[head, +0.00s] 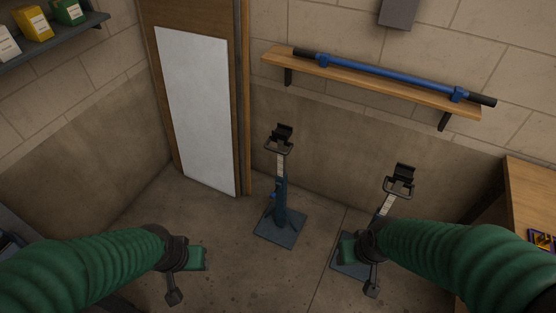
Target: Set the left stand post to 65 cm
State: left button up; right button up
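The left stand (281,205) stands upright on the floor near the middle of the head view, on a flat blue base plate. Its pale post (280,165) rises out of a blue sleeve and carries a black cradle on top. The marks on the post are too small to read. A similar right stand (400,178) is partly hidden behind my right arm. My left gripper (186,277) is left of the left stand and apart from it. My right gripper (358,272) is in front of the right stand's base. Neither gripper's opening can be made out.
A blue tube (390,75) with black ends lies on a wooden wall shelf (350,78). A door with a white panel (200,110) is behind at left. A wooden bench (530,195) is at right. A shelf (55,42) with boxes is top left.

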aim_at(281, 134)
jog(key=i+l+u, duration=0.6)
jog(key=u, duration=0.2)
jog(key=k+l, duration=0.05)
jog(key=l, duration=0.05)
